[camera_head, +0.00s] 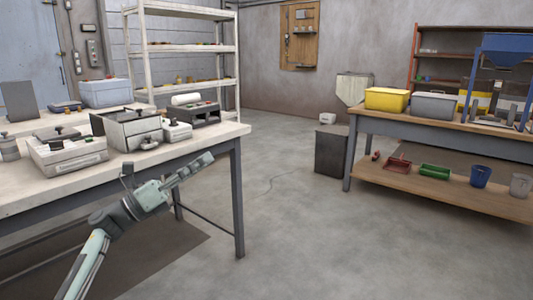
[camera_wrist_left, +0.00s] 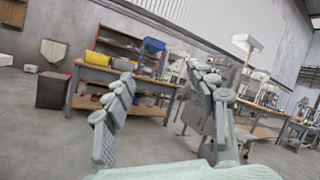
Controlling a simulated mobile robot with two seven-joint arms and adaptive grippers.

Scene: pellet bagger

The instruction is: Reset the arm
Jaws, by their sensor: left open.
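My left arm comes in from the lower left in the head view. My left gripper (camera_head: 190,171) is in the air beside the front right corner of the near table, pointing to the upper right. In the left wrist view its two fingers (camera_wrist_left: 160,120) are spread apart with nothing between them, so it is open and empty. My right gripper does not show in either view.
A workbench (camera_head: 430,126) at the right carries a yellow bin (camera_head: 387,99) and a grey bin (camera_head: 434,105). A dark box (camera_head: 331,150) stands beside it. The floor between is clear.

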